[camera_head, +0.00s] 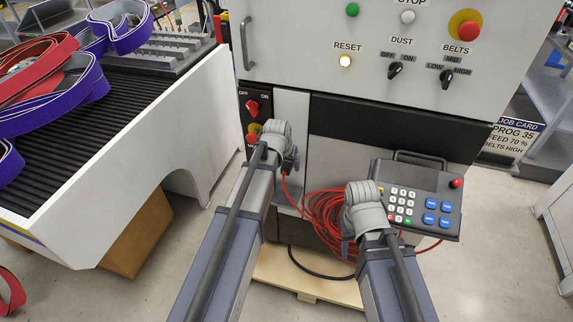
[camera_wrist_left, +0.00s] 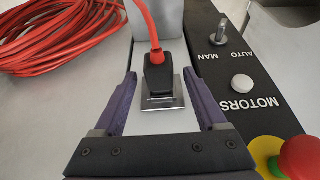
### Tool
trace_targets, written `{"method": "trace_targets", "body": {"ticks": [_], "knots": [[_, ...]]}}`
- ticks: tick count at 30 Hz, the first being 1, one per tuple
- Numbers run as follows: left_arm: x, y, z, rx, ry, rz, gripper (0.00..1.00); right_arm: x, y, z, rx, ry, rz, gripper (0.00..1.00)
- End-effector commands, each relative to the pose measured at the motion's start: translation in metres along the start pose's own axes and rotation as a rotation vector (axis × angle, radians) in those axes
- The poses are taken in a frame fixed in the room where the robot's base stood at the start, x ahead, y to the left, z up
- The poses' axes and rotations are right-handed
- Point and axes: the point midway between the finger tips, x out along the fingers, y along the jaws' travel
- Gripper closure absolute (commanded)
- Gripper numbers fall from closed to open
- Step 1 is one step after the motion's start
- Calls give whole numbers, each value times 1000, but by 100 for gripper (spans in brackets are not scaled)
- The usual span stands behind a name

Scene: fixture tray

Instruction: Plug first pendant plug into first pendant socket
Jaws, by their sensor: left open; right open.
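The black pendant plug (camera_wrist_left: 158,76) with its red cable (camera_wrist_left: 147,22) stands at a square metal socket plate (camera_wrist_left: 163,103) in the left wrist view. The plug's lower end meets the plate; how deep it sits cannot be told. My left gripper (camera_wrist_left: 159,74) is open, with one purple finger on each side of the plug and visible gaps to it. In the head view my left gripper (camera_head: 289,165) is at the machine's front, mostly hidden by its wrist. My right gripper (camera_head: 349,248) is open near the red cable coil, mostly hidden by its wrist.
A coiled red cable (camera_head: 325,220) hangs on the machine front beside the keypad pendant (camera_head: 418,197). A red emergency button (camera_wrist_left: 300,158) and a switch strip (camera_wrist_left: 232,75) lie right of the socket. A conveyor (camera_head: 150,130) stands at the left.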

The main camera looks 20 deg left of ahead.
Motion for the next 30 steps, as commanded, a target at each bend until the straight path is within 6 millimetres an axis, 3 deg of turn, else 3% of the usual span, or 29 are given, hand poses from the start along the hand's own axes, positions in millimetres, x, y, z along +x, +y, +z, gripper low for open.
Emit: {"method": "trace_targets", "body": {"ticks": [8, 21, 30], "knots": [[-17, 0, -1, 0, 0, 0, 26, -16, 2, 1, 0, 0, 0, 50], [-74, 0, -1, 0, 0, 0, 26, -68, 6, 4, 0, 0, 0, 50], [-78, 0, 0, 0, 0, 0, 26, -71, 7, 4, 0, 0, 0, 50]]}}
